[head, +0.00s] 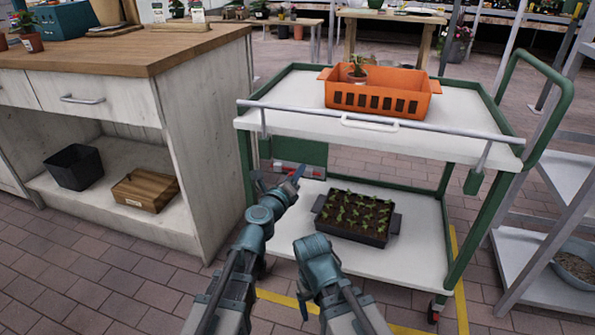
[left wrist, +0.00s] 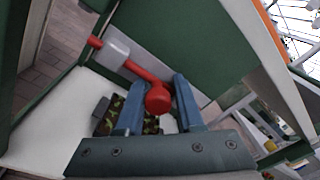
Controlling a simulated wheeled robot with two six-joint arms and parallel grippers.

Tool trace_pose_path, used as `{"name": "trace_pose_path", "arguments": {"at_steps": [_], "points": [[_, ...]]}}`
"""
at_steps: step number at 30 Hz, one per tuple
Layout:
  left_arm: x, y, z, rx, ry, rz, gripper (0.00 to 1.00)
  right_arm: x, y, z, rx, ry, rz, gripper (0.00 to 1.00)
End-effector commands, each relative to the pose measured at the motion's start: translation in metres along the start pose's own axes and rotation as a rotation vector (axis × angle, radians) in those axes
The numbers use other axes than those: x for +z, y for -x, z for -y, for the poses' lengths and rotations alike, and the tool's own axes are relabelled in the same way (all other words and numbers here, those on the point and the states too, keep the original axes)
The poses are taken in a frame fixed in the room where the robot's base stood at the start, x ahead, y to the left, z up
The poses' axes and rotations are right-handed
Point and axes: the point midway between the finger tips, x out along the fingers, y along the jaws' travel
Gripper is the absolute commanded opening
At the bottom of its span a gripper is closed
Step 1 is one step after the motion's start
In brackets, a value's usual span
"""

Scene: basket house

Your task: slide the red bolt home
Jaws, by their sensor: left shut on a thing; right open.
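The red bolt (left wrist: 144,73) runs through a grey bracket (left wrist: 115,49) on a green panel (left wrist: 190,40) and ends in a round red knob (left wrist: 158,98). The knob sits between the two blue fingers of my left gripper (left wrist: 155,105), which is shut on it. In the head view, parts of the red bolt (head: 281,169) show on the green panel under the cart's top shelf, partly hidden by my left gripper (head: 281,181). My right gripper (head: 316,250) is lower, in front of the cart, holding nothing visible; its fingertips are hard to see.
The white and green cart (head: 400,147) carries an orange basket (head: 412,92) with a potted plant on top. A seedling tray (head: 352,237) lies on its lower shelf. A wooden-topped cabinet (head: 205,140) stands close on the left. A metal rack (head: 525,262) stands at right.

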Motion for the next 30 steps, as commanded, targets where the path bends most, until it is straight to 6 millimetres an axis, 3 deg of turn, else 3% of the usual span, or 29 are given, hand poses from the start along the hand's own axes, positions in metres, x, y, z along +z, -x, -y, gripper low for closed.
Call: {"name": "trace_pose_path", "arguments": {"at_steps": [23,30], "points": [[-0.001,0.002,-0.001,0.001,-0.014,-0.001,0.0,0.0,-0.001,0.0,0.0,0.0,0.0,0.81],[0.017,0.004,-0.019,0.003,-0.014,0.001,0.0,0.0,-0.001,0.0,0.0,0.0,0.0,0.81]]}}
